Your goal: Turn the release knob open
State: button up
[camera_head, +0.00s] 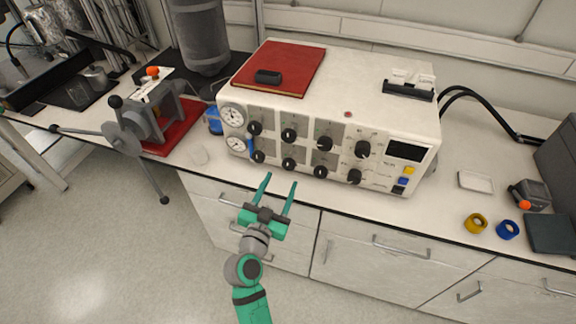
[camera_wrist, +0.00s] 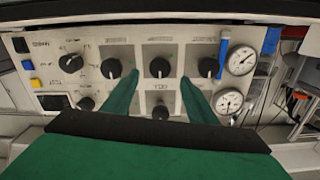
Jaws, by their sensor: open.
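The white control box (camera_head: 390,75) stands on the bench with two rows of black knobs on its front. An upper-row knob (camera_head: 289,134) and a lower-row knob (camera_head: 289,164) are near the left side. I cannot read which one is the release knob. A blue lever (camera_head: 248,145) sits beside two round gauges (camera_head: 234,115). My green gripper (camera_head: 281,179) is open and empty in front of the panel's lower left. In the wrist view, which looks upside down, its fingers (camera_wrist: 161,78) spread on either side of a knob (camera_wrist: 159,67), apparently short of it.
A red book (camera_head: 290,62) with a black object lies on the box. A clamp device on a red base (camera_head: 180,125) stands left. Yellow tape (camera_head: 476,223) and blue tape (camera_head: 508,230) lie right. Bench drawers (camera_head: 390,258) are below; the floor at left is clear.

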aim_at(288, 167)
jog(key=x, duration=0.8)
jog(key=shift+c, duration=0.7)
jog(key=c, duration=0.9)
